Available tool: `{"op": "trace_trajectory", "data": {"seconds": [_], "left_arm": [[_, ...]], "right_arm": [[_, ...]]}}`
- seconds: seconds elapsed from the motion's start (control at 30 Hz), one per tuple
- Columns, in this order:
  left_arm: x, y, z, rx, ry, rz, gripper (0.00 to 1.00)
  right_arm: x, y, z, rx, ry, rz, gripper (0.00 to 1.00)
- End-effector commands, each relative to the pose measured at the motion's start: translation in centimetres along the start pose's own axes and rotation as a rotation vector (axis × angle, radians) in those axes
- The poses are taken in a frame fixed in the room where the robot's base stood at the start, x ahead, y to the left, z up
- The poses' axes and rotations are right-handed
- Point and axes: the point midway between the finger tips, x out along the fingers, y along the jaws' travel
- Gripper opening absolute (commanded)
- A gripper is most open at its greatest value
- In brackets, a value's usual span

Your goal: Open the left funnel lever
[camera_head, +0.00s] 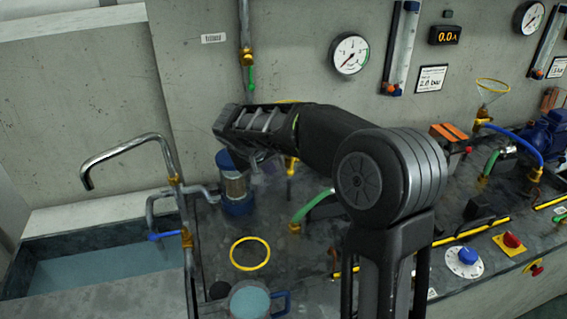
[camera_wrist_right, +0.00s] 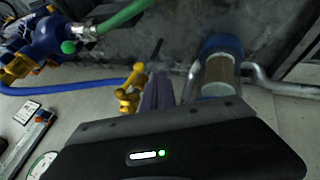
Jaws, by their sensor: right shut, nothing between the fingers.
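The left funnel is mostly hidden behind my right gripper (camera_head: 262,155) in the head view; only a bit of its yellow rim (camera_head: 287,101) shows above. Below the gripper's arm, part of the yellow-brass funnel valve (camera_head: 291,165) shows. In the right wrist view the brass valve with its yellow lever (camera_wrist_right: 130,92) stands just left of my shut, empty fingers (camera_wrist_right: 158,90). The fingers look close beside it; I cannot tell whether they touch. The lever's exact angle is unclear. My left gripper is in neither view.
A blue-capped filter cylinder (camera_head: 236,185) stands left of the gripper. A green hose (camera_head: 313,204) lies to the right. A yellow ring (camera_head: 250,253) and a blue-handled jug (camera_head: 249,301) are nearer on the bench. A bent metal tap (camera_head: 128,148) overhangs the water basin (camera_head: 95,262).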

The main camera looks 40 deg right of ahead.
Motion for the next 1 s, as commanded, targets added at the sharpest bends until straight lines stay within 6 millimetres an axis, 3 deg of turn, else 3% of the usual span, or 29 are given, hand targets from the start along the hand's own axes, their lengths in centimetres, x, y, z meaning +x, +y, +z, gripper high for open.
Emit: {"op": "trace_trajectory", "data": {"seconds": [0.23,0.67,1.0], "left_arm": [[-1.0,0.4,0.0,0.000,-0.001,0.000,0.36],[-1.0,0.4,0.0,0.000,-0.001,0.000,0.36],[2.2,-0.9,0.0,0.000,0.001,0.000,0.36]], "right_arm": [[1.9,2.9,0.1,0.002,-0.001,0.000,0.00],[2.3,3.3,0.2,0.000,0.000,0.000,0.00],[3.6,4.0,0.6,-0.036,0.002,0.077,0.00]]}}
